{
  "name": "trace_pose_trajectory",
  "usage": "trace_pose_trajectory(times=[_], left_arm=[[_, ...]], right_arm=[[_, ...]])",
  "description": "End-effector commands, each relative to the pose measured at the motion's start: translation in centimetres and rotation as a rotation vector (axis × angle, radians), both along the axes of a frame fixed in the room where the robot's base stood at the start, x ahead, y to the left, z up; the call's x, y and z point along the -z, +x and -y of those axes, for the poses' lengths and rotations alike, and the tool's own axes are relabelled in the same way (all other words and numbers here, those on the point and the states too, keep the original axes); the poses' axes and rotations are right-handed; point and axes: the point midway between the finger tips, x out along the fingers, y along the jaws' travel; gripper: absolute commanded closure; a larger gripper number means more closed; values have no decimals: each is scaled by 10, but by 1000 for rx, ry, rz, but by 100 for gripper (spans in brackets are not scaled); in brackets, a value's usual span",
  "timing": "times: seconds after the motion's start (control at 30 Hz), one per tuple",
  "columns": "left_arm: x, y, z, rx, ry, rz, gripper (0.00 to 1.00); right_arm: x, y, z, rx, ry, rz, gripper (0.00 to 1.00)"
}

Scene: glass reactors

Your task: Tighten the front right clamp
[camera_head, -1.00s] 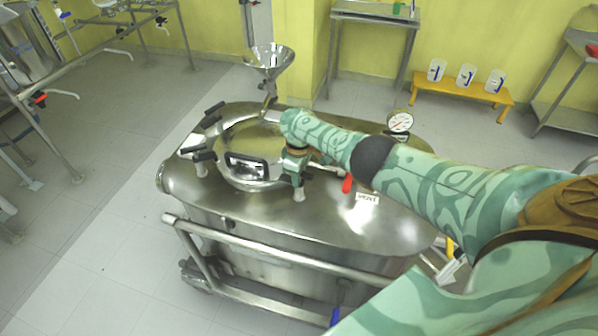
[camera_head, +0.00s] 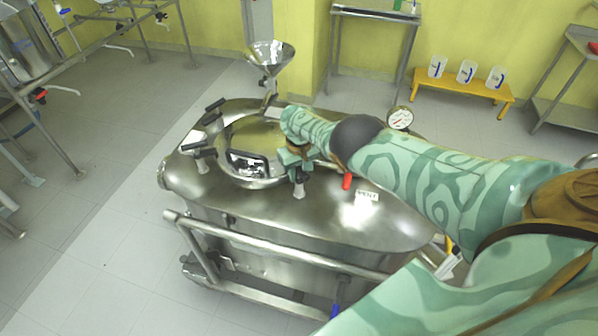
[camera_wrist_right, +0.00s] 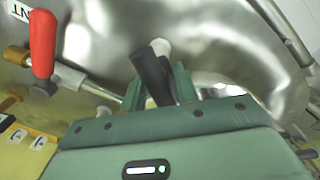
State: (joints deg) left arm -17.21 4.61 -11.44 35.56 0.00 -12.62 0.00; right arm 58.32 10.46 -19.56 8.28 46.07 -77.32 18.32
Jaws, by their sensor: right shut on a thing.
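The front right clamp (camera_head: 299,191) sits at the near right edge of the round manway lid (camera_head: 235,141) on the steel reactor. In the head view my right gripper (camera_head: 297,172) covers most of this clamp, and only its pale lower end shows below the fingers. In the right wrist view the clamp's black handle (camera_wrist_right: 150,72) stands between the two green fingers (camera_wrist_right: 158,90), tilted, with a pale end beside it. The right gripper is shut on the clamp. My left gripper is not in view.
Other black-handled clamps (camera_head: 200,152) line the lid's left side. A red-handled valve (camera_head: 347,181) is close to the right of my gripper, beside the VENT label (camera_head: 367,196). A gauge (camera_head: 400,118) and a steel funnel (camera_head: 271,54) stand at the back.

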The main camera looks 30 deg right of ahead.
Motion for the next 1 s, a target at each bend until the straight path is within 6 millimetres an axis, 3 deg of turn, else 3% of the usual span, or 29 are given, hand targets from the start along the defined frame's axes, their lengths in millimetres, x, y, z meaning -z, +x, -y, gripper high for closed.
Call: trace_pose_trajectory(times=[0.5, 0.53, 0.57, 0.87, 1.0], left_arm=[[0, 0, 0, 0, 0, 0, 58], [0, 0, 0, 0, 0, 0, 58], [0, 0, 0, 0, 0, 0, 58], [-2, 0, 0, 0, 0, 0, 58], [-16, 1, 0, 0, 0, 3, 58]], right_arm=[[0, 1, 0, 23, 2, 2, 92], [0, 1, 0, 23, 2, 2, 64], [0, 1, 0, 23, 2, 2, 60], [-2, 1, 0, 20, 1, 2, 60], [-19, 1, 0, 20, 1, 3, 60]])
